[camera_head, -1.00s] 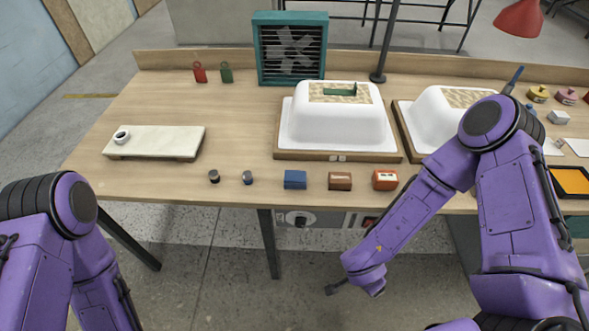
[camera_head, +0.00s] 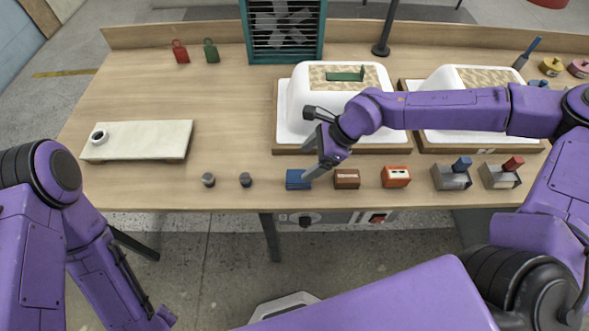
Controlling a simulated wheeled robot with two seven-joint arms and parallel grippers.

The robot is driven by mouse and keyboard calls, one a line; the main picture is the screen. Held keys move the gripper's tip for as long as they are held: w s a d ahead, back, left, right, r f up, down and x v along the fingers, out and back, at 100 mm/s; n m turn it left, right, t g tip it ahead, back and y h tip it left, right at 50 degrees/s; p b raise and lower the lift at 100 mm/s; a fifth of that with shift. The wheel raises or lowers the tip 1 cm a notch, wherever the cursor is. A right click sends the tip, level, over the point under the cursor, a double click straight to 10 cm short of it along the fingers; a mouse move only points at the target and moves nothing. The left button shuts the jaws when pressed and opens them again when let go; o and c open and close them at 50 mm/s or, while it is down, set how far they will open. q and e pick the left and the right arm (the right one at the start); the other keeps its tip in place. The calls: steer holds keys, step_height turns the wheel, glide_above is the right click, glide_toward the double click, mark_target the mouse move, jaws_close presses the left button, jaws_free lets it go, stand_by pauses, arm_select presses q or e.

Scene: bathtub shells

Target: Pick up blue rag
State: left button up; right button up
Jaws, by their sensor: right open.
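The blue rag (camera_head: 297,179) looks like a small folded blue block lying near the table's front edge, left of a brown block. My right gripper (camera_head: 306,145) is open, with its fingers spread just above and beside the rag, in front of the left white tub shell. One fingertip reaches down close to the rag's right side; I cannot tell whether it touches. My left arm comes in at the lower left, and its gripper is out of view.
The white tub shell (camera_head: 293,102) on its wooden base stands right behind my right gripper. A brown block (camera_head: 346,179) and a red-orange block (camera_head: 396,177) lie right of the rag. Two dark round pieces (camera_head: 245,180) lie to its left.

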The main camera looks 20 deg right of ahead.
mark_target(299, 175)
steer(key=shift+s+a+f, duration=0.5)
steer(key=shift+s+f, duration=0.1)
steer(key=shift+s, duration=0.05)
steer(key=x, duration=0.1)
steer(key=p+x, duration=0.1)
steer(key=x, duration=0.1)
steer(key=d+x, duration=0.1)
steer(key=x, duration=0.1)
steer(key=shift+w+f, duration=0.2)
steer(key=shift+f, duration=0.05)
steer(key=shift+a+f, duration=0.25)
steer(key=shift+f, duration=0.05)
steer(key=shift+s+r, duration=0.1)
steer(key=shift+s, duration=0.05)
arm_select(q)
steer(key=shift+s+r, duration=0.35)
steer(key=shift+r, duration=0.55)
arm_select(e)
steer(key=c, duration=1)
